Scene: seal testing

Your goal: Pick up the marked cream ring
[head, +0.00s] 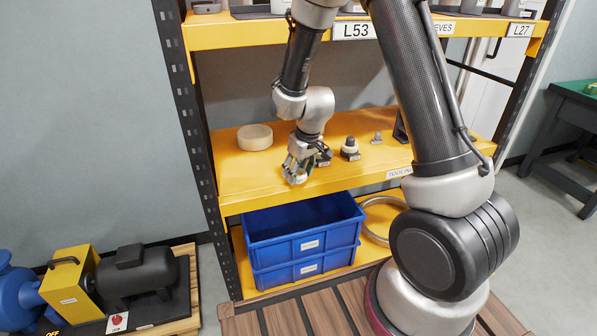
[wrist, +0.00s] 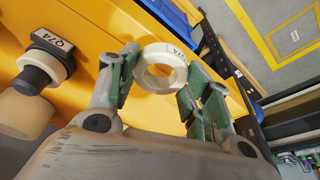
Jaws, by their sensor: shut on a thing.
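The marked cream ring (wrist: 143,71) is in the wrist view, between the green-padded fingers of my gripper (wrist: 158,82). A small white label with dark lettering is on its upper right side; I cannot read it fully. My gripper is shut on the ring, with finger pads at its left and right sides. In the head view my gripper (head: 297,172) is low over the front part of the yellow shelf (head: 233,187), and the ring shows only as a small pale patch at the fingertips. I cannot tell whether the ring touches the shelf.
A wide cream disc (head: 255,137) is on the shelf, left of my gripper. A dark-topped piece with a cream ring (head: 350,150) and a small grey piece (head: 377,138) stand to the right. Blue bins (head: 300,243) are below. A labelled shelf (head: 225,35) is above.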

